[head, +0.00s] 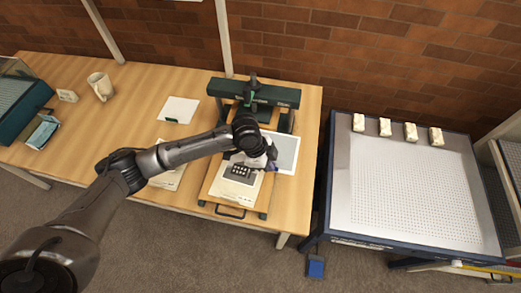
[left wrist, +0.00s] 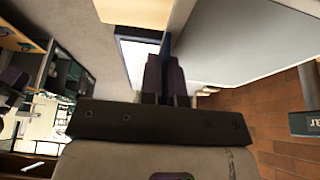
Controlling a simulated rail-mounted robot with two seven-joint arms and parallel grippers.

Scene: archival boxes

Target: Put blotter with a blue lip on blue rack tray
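My left gripper (head: 268,162) is over the press on the wooden table. In the left wrist view its fingers (left wrist: 165,65) are close together on a dark blue strip (left wrist: 166,42). This strip looks like the lip of a pale blotter (left wrist: 240,40). In the head view the pale blotter (head: 285,152) shows behind and to the right of the gripper, with its lip mostly hidden. Whether it touches the press board is unclear. I cannot clearly identify the blue rack tray; part of a rack (head: 511,150) shows at the right edge. My right gripper is not in view.
The green press (head: 253,94) stands behind the gripper. A green-lipped sheet (head: 180,109) and a mug (head: 101,86) lie to the left. A perforated table (head: 410,190) with several pale blocks stands at right, across a gap. A blue pedal-like object (head: 316,267) is on the floor.

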